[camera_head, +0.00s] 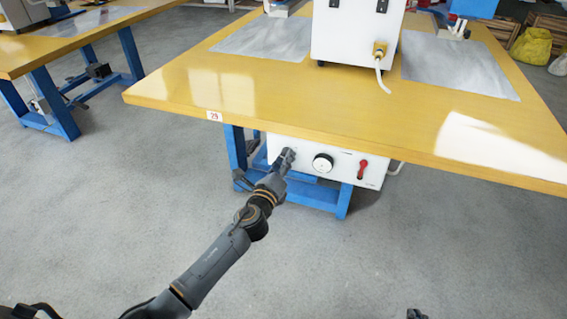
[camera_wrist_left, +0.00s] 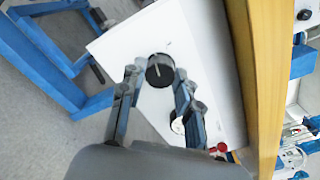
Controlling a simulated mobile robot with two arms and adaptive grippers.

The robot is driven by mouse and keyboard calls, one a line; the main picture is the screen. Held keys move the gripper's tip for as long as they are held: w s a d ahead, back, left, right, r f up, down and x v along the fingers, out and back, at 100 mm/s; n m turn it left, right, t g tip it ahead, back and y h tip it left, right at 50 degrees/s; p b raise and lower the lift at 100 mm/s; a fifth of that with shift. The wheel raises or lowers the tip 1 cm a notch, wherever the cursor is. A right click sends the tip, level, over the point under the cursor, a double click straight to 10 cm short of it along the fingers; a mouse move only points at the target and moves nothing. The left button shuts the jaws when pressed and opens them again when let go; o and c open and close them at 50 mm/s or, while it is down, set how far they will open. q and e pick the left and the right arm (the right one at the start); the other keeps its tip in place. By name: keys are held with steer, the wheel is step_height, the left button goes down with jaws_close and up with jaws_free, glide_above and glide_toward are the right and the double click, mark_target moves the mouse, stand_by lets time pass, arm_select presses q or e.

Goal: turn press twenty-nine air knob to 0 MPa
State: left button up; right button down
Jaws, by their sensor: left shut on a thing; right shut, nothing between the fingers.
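Press twenty-nine's white control box (camera_head: 340,174) hangs under the yellow table, whose edge has a "29" label (camera_head: 214,116). My left gripper (camera_head: 287,155) is at the left part of the box front, shut on the round black air knob (camera_wrist_left: 160,71), with a finger on either side of it in the left wrist view (camera_wrist_left: 158,82). The gripper hides the knob in the head view. Any scale around the knob is too small to read. My right gripper (camera_head: 416,314) barely shows at the bottom edge of the head view, shut and empty, away from the box.
The yellow tabletop (camera_head: 310,105) overhangs the box, above my left gripper. Blue table legs (camera_head: 236,150) stand left of the box. The grey floor in front is clear.

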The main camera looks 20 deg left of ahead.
arm_select(q)
steer(key=n, duration=1.1)
steer(key=shift+f, duration=0.1)
arm_select(e)
steer(key=shift+s, duration=0.1)
steer(key=shift+s+f, duration=0.1)
stand_by(0.3)
arm_select(q)
steer(key=o, duration=1.1)
steer(key=shift+c, duration=0.2)
steer(key=shift+o, duration=0.4)
arm_select(e)
steer(key=shift+w, duration=0.2)
steer(key=shift+r, duration=0.2)
